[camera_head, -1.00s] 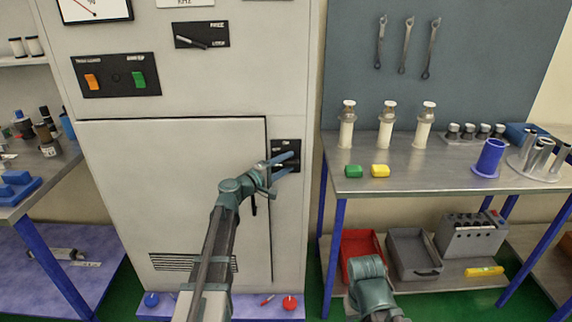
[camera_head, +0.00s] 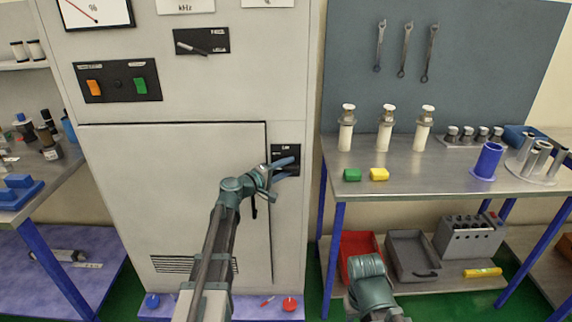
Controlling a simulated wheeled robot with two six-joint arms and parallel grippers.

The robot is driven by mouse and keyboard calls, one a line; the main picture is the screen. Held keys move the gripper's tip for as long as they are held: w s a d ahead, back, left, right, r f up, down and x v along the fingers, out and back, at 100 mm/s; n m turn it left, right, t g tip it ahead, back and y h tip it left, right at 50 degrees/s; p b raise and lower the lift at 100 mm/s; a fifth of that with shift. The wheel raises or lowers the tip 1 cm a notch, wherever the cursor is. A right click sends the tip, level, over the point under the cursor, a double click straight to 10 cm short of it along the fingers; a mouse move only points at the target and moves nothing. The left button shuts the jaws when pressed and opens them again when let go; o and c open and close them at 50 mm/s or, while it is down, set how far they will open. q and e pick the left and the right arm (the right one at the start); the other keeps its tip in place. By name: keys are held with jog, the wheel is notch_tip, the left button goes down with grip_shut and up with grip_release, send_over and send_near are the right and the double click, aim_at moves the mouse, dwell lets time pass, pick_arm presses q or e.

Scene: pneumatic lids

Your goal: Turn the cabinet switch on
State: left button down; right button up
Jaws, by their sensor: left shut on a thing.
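The grey cabinet (camera_head: 170,190) stands at the left, with its switch on a small black panel (camera_head: 287,149) beside the door's right edge. The panel has a small light label at its top. My left gripper (camera_head: 283,168) is in front of this panel, its blue fingers shut on the switch handle. The fingers hide the handle, so I cannot tell its position. My right arm shows only as a teal part at the bottom centre, and its fingers are not visible.
Red (camera_head: 360,246) and grey (camera_head: 411,256) bins sit below. A black door handle (camera_head: 254,206) is just below my left gripper.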

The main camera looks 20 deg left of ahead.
pick_arm(q)
jog(key=m+g+y+p, duration=0.1)
jog(key=p, duration=0.2)
jog(key=m+g+y+p, duration=0.1)
jog(key=m+y+p, duration=0.1)
jog(key=p, duration=0.1)
jog(key=m+g+y+p, duration=0.1)
jog(key=p, duration=0.2)
jog(key=shift+d+r+g+y, duration=0.1)
jog(key=shift+r+g+y, duration=0.2)
jog(key=shift+g, duration=0.1)
jog(key=shift+f+m+g+y+p, duration=0.1)
jog(key=shift+m+g+y+p, duration=0.2)
jog(key=shift+m+y+p, duration=0.4)
jog(key=shift+f+m+g+y+p, duration=0.15)
jog(key=shift+m+g+y+p, duration=0.35)
jog(key=shift+m+y+p, duration=0.5)
jog(key=shift+f+m+g+y, duration=0.1)
jog(key=shift+m+g+y, duration=0.25)
jog(key=shift+y, duration=0.95)
jog(key=shift+s, duration=0.1)
jog(key=c, duration=0.7)
grip_release()
